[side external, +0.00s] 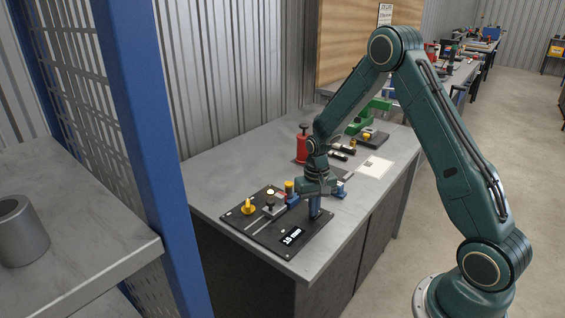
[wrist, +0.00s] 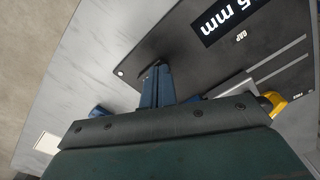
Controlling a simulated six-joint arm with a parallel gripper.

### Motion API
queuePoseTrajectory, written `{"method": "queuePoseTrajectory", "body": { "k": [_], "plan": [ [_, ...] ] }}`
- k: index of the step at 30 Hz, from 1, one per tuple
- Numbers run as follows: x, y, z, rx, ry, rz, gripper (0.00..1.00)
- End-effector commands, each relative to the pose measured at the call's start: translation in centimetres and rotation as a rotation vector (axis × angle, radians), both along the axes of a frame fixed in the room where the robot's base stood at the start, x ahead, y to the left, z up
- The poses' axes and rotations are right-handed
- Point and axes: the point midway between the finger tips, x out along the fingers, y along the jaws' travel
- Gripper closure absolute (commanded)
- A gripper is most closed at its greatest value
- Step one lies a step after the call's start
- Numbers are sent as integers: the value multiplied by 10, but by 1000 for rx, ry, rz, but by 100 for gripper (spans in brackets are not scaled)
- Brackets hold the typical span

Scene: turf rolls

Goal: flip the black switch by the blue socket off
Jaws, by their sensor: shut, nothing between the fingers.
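My gripper (side external: 314,213) points down over the right end of a black panel (side external: 262,233), with its blue fingers shut and empty. The fingers also show in the wrist view (wrist: 156,78), close above the panel near its edge. A dark shape sits at the fingertips there; I cannot tell if it is a switch or part of the fingers. A small blue piece (side external: 292,198) stands on the panel's far side, and another blue piece (side external: 340,188) is right of my gripper. I cannot tell which is the socket. The black switch is not clearly visible.
The panel carries a yellow knob (side external: 249,207), a black-topped slider (side external: 270,203), a yellow post (side external: 289,187) and a lit display (side external: 291,237). Behind my gripper stand a red bottle-like object (side external: 302,147) and a green device (side external: 372,112). The bench's (side external: 225,168) left part is bare.

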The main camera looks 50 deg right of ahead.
Motion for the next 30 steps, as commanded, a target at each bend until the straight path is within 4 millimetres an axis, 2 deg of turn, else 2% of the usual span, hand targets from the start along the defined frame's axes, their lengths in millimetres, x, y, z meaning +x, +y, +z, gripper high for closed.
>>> {"method": "queuePoseTrajectory", "body": {
  "k": [11,30],
  "plan": [
    [0,0,0,0,0,0,100],
    [0,0,35,-1,-2,0,100]
  ]
}}
